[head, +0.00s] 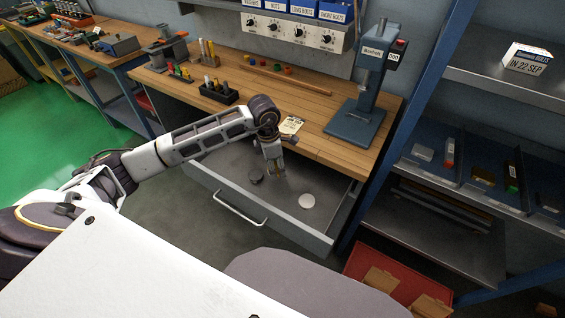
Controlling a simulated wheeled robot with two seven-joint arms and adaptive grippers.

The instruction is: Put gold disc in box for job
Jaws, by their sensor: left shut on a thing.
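My left gripper (278,172) reaches down into the open grey drawer (228,193) under the wooden bench. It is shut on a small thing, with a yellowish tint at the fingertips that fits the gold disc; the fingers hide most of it. A dark disc (256,179) lies in the drawer just left of the gripper. A pale silver disc (306,201) lies to the right, nearer the drawer front. A job card (291,125) with small print lies on the bench behind my wrist. I cannot tell which box is for the job. My right gripper is out of view.
A blue press (358,118) stands on the bench at right. A black tool holder (219,93) stands at left. The right shelving holds a white box (528,58) marked "IN 22 SEP" and dark trays (432,160). A red box (392,282) with cardboard pieces is below.

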